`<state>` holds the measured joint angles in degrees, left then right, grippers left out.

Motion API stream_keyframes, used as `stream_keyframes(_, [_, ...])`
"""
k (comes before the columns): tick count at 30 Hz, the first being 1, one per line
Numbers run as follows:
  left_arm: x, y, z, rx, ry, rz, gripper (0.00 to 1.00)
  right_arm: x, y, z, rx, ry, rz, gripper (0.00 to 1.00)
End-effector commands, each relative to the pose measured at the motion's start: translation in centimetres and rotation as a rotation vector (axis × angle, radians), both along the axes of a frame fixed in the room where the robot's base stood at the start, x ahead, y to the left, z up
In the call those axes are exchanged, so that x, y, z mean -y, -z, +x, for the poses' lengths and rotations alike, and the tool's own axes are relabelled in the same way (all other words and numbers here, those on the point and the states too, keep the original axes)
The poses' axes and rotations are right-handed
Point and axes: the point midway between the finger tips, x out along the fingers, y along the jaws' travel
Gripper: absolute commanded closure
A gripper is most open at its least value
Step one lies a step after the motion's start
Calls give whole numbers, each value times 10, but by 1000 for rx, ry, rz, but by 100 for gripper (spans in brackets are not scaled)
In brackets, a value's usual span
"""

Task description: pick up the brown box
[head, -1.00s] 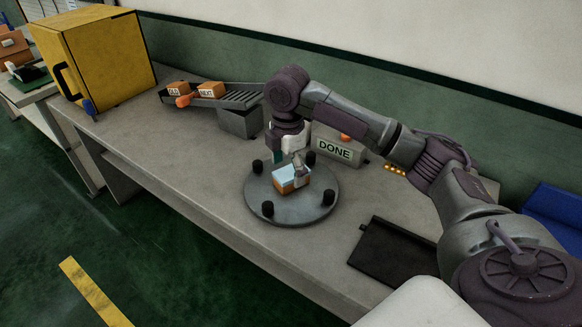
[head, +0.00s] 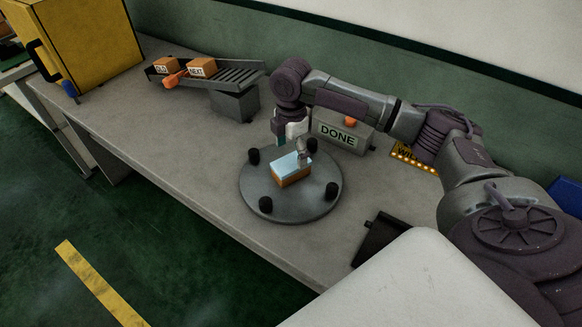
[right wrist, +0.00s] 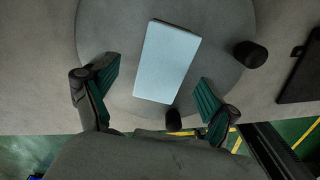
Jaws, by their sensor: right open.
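A brown box with a pale blue top (head: 290,176) sits on the round grey turntable (head: 262,192) in the head view. My right gripper (head: 294,148) is open and empty, at the back edge of the box and partly in front of it. In the right wrist view the pale blue top (right wrist: 167,61) lies between and beyond the two open green-padded fingers (right wrist: 158,82), slightly tilted, with a gap on each side. I cannot tell the exact height of the fingertips over it. My left gripper is not in view.
Several black pegs (head: 265,205) stand around the turntable's rim. A roller rack (head: 236,74) holds two brown boxes, one marked NEXT (head: 201,67). A DONE block (head: 338,133) with an orange button stands behind. A dark tray (head: 377,238) lies right of the turntable.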

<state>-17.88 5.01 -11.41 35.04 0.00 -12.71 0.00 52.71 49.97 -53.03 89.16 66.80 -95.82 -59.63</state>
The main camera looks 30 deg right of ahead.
Motion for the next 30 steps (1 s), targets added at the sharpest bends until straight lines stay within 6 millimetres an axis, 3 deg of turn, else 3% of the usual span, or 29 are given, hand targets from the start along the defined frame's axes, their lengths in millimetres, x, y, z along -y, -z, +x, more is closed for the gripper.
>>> stream_keyframes(6, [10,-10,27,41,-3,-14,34,-3,30,-5,-5,-1,0,14])
stream_keyframes(12, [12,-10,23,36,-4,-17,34,-3,50,-4,-2,0,-1,14])
stream_keyframes(19, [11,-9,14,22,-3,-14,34,-3,51,-4,0,-1,0,14])
stream_keyframes(30, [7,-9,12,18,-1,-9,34,-3,50,-4,-1,0,0,75])
